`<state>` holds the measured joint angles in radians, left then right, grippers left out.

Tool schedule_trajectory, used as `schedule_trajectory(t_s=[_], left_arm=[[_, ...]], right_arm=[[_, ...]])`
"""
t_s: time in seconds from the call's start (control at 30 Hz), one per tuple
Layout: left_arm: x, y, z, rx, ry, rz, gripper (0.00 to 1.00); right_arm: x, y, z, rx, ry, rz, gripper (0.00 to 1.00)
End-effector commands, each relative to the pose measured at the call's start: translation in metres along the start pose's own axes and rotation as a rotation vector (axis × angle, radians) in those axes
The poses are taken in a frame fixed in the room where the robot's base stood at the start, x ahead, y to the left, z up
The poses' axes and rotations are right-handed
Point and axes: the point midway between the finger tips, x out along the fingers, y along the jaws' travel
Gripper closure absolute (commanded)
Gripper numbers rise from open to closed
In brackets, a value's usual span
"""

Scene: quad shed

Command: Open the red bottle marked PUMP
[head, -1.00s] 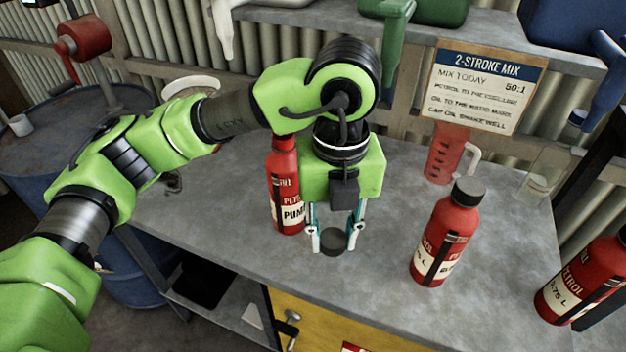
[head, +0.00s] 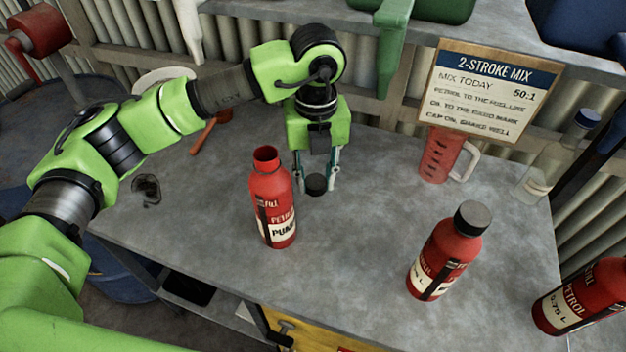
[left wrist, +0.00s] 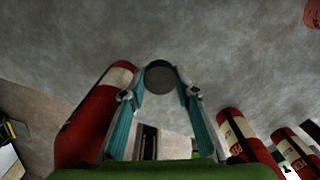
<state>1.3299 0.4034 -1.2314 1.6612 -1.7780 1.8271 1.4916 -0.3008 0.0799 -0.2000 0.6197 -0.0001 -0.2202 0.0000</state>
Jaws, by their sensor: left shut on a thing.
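The red bottle marked PUMP (head: 273,205) stands upright on the grey bench. Its neck (head: 266,156) is uncapped, with a dark open mouth. My left gripper (head: 316,184) is just right of and behind this bottle, pointing down. It is shut on a black cap (head: 315,185), close to the bench top; I cannot tell whether the cap touches it. In the left wrist view the cap (left wrist: 160,75) sits between the fingertips, and the PUMP bottle (left wrist: 97,112) is beside the left finger. My right gripper is not in view.
A capped red bottle (head: 448,252) stands to the right, and another red bottle (head: 580,297) is at the right edge. A red measuring jug (head: 440,155) and a clear bottle (head: 548,165) stand behind. The bench (head: 350,255) is clear in front of the gripper.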

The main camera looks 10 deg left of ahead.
Motion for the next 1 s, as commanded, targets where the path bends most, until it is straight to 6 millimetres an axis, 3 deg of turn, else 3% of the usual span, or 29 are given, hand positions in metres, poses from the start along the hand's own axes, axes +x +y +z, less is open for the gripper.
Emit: schedule_trajectory(t_s=[0.13, 0.3, 0.47, 0.7, 1.0], left_arm=[[0.028, -0.002, 0.022, -0.002, 0.006, 0.002, 0.97], [0.047, -0.003, 0.037, 0.000, 0.002, 0.000, 0.97], [0.056, -0.004, 0.043, 0.000, 0.002, 0.001, 0.97], [0.086, -0.004, 0.045, 0.001, 0.003, 0.001, 0.97], [0.090, -0.004, 0.045, 0.002, 0.001, -0.001, 0.97]], right_arm=[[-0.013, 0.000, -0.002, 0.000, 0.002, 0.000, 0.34], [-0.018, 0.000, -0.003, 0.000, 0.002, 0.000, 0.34], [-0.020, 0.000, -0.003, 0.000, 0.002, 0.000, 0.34], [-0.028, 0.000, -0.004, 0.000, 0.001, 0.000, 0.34], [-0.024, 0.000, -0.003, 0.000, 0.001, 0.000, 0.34]])
